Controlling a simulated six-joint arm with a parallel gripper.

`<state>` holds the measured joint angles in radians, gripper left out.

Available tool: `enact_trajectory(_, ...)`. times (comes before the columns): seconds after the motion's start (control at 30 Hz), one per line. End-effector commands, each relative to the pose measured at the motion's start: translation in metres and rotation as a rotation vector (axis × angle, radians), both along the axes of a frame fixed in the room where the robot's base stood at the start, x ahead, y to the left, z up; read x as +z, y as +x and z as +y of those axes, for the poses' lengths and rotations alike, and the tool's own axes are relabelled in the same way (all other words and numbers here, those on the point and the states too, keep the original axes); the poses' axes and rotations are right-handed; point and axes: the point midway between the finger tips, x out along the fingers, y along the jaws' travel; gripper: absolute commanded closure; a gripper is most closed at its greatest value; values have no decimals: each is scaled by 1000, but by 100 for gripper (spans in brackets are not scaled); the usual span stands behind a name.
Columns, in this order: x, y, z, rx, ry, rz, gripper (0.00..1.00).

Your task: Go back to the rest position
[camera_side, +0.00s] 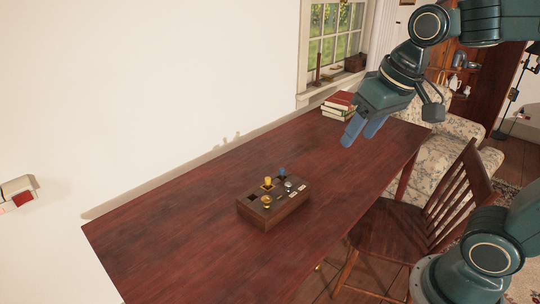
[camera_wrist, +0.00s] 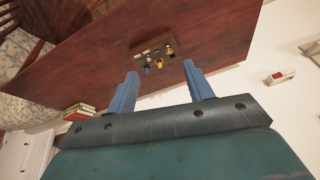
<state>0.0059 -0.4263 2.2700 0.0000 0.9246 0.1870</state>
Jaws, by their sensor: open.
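My gripper (camera_side: 362,131) is up in the air above the far right part of the wooden table (camera_side: 170,235), its blue fingers apart and nothing between them. In the wrist view the gripper (camera_wrist: 161,94) also shows open and empty. A small brown wooden box (camera_side: 285,208) sits on the table, well apart from the gripper. Several small pieces, yellow, blue and silvery, stand on its top. The box also shows in the wrist view (camera_wrist: 147,45), beyond the fingertips.
A wooden chair (camera_side: 405,232) stands at the table's right side, with a patterned armchair (camera_side: 430,160) behind. A window (camera_side: 333,48) is in the wall. The table's near left is clear.

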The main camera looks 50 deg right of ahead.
Motion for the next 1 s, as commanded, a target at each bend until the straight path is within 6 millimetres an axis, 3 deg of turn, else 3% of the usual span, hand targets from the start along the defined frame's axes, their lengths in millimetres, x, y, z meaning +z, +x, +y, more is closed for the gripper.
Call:
enact_trajectory(0.2, -5, -43, 1, 90, -38, -64, 48)
enact_trajectory(0.4, -14, -68, 1, 150, -66, -103, 48)
enact_trajectory(0.6, -19, -78, 2, 176, -78, -118, 48)
enact_trajectory(1.0, -19, -78, 2, 178, -79, -118, 48)
